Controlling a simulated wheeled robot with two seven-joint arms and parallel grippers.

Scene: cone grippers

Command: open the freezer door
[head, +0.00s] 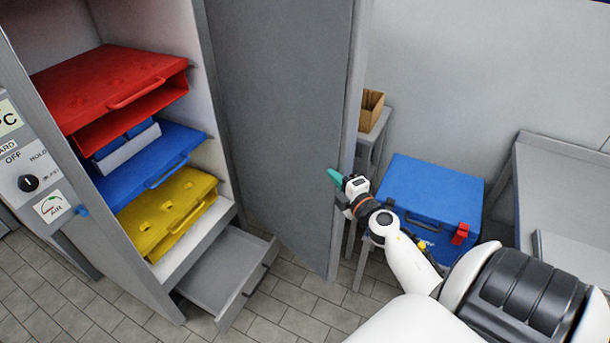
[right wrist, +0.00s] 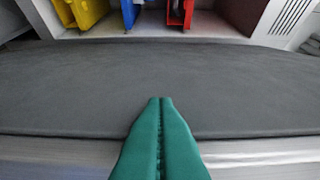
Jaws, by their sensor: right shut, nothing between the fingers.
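The freezer stands at the left in the head view, and its grey door (head: 285,110) is swung wide open to the right. Red (head: 105,85), blue (head: 155,160) and yellow (head: 170,208) racks show on its shelves. My right gripper (head: 334,174), with green fingers, is at the inner face of the door, near its free edge. In the right wrist view the fingers (right wrist: 160,100) are pressed together with nothing between them, over the grey door panel (right wrist: 80,85). I cannot tell whether they touch it. My left gripper is out of view.
A grey drawer (head: 230,275) sticks out below the freezer shelves. A blue case (head: 430,190) and a cardboard box (head: 371,108) stand on supports right of the door. A grey bench (head: 560,190) is at the far right. Tiled floor (head: 290,315) is clear in front.

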